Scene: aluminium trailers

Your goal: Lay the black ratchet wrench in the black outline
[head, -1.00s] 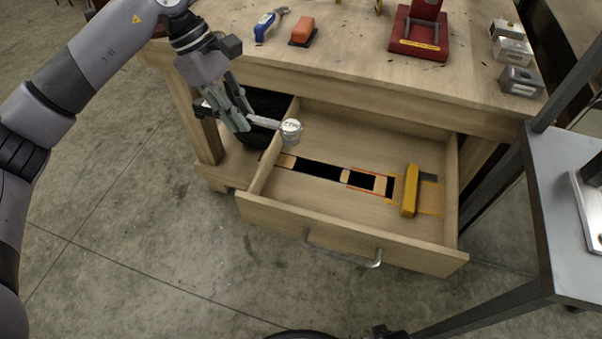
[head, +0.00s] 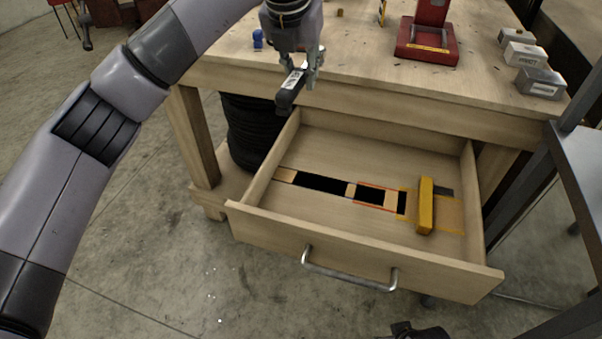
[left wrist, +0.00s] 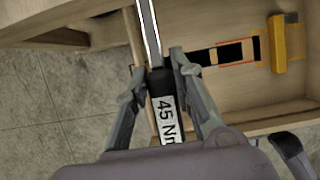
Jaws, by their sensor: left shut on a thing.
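My left gripper (head: 300,70) is shut on the black ratchet wrench (head: 289,95), above the back left corner of the open drawer (head: 255,190). In the left wrist view the wrench (left wrist: 162,95) lies between the fingers (left wrist: 165,82), with a black grip, a white "45 Nm" label and a bright metal shaft pointing away. In the head view it is steeply foreshortened and its far end is hidden. On the drawer floor a long black marked area (head: 322,184) lies left of a red outline (head: 375,187); both look empty. My right gripper is not in view.
A yellow bar (head: 426,206) lies across an orange-edged area (head: 452,218) on the drawer's right side. The bench top (head: 360,72) overhangs the drawer's back and holds a red stand (head: 426,50) and several grey blocks (head: 540,83). A metal-framed table stands at right.

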